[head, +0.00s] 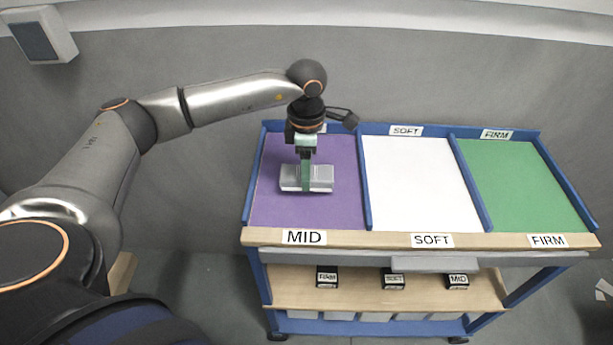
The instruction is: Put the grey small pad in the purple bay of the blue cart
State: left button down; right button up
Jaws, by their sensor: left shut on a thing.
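The blue cart (365,180) stands in front of me with three bays on its top. The purple bay (275,205) is on the left, labelled MID. The grey small pad (321,178) is over the middle of the purple bay. My left gripper (306,185) points down from above and is shut on the pad, with a finger across its near side. I cannot tell whether the pad touches the bay floor. My right gripper is not in view.
The white bay (410,185), labelled SOFT, and the green bay (520,185), labelled FIRM, are empty. Blue dividers separate the bays. Small black labelled boxes (327,276) sit on the wooden lower shelf (350,297). A grey wall stands behind the cart.

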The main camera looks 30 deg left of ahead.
pick_arm(q)
jog(key=shift+f+p, duration=0.35)
jog(key=shift+f, duration=1.25)
jog(key=shift+f, duration=0.15)
jog(key=shift+c, duration=0.3)
grip_release()
notch_tip(320, 180, up, 12)
jog(key=shift+r+b, duration=0.2)
jog(key=shift+b, duration=0.4)
